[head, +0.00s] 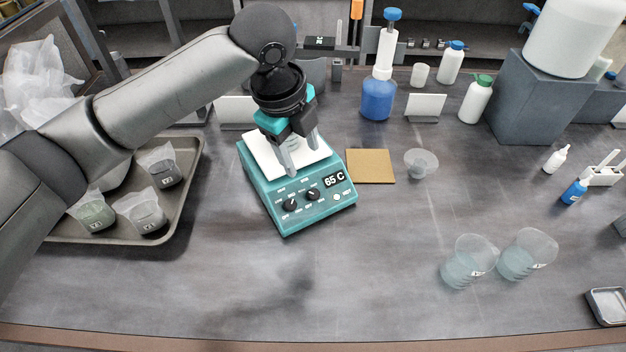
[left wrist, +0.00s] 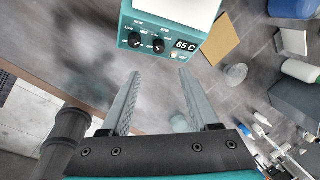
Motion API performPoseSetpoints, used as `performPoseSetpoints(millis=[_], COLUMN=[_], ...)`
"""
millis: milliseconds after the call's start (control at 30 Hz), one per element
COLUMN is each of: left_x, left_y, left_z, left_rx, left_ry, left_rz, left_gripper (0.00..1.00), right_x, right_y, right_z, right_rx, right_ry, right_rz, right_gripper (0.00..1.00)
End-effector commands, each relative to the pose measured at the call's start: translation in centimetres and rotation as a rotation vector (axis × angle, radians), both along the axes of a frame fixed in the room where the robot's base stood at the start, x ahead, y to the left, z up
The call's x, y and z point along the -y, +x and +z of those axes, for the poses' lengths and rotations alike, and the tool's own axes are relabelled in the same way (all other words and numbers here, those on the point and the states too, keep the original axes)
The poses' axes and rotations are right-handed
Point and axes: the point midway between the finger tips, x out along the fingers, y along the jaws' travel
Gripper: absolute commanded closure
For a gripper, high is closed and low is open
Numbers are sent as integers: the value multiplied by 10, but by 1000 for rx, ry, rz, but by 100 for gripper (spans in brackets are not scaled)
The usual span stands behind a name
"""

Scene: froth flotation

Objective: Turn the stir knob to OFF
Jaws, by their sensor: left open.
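A teal hot plate stirrer (head: 278,222) with a white top stands on the bench. Its sloped front carries two black knobs and a display reading 65 C. The stir knob (head: 313,194) is the right one, beside the display; it also shows in the left wrist view (left wrist: 159,45). The heat knob (head: 290,204) is to its left. The knobs' pointer settings are too small to read surely. My left gripper (head: 302,157) is open and empty, above the stirrer and apart from the knobs. In the left wrist view the stir knob lies beyond the open fingertips. My right gripper is out of view.
A tray (head: 190,190) with bagged samples is left of the stirrer. A tan square pad (head: 371,166) and a small clear cup (head: 421,163) stand to its right. A blue dispenser bottle (head: 377,98) is behind. Two clear beakers (head: 463,268) stand front right. The bench before the stirrer is clear.

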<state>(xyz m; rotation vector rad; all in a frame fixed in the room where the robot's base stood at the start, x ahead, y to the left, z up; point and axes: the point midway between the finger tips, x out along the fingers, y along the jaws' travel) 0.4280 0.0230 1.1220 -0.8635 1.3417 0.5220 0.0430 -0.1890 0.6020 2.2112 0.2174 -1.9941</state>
Motion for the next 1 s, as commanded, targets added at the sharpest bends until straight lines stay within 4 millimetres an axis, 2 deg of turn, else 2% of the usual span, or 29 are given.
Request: performPoseSetpoints(millis=[100, 200, 533, 733, 1000], left_x=[3, 7, 16, 20, 21], left_y=[3, 7, 20, 24, 25], left_z=[-24, -46, -111, -131, -136], left_rx=[-5, -5, -2, 0, 1], left_ry=[1, 1, 1, 0, 0], left_rz=[0, 0, 1, 0, 0], left_gripper=[38, 38, 38, 38, 38], right_x=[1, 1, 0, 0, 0], right_y=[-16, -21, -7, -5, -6], right_z=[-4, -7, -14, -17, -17], right_rx=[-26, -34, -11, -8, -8], right_ry=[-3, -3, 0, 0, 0], right_rz=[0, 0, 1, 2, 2], right_gripper=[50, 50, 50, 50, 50])
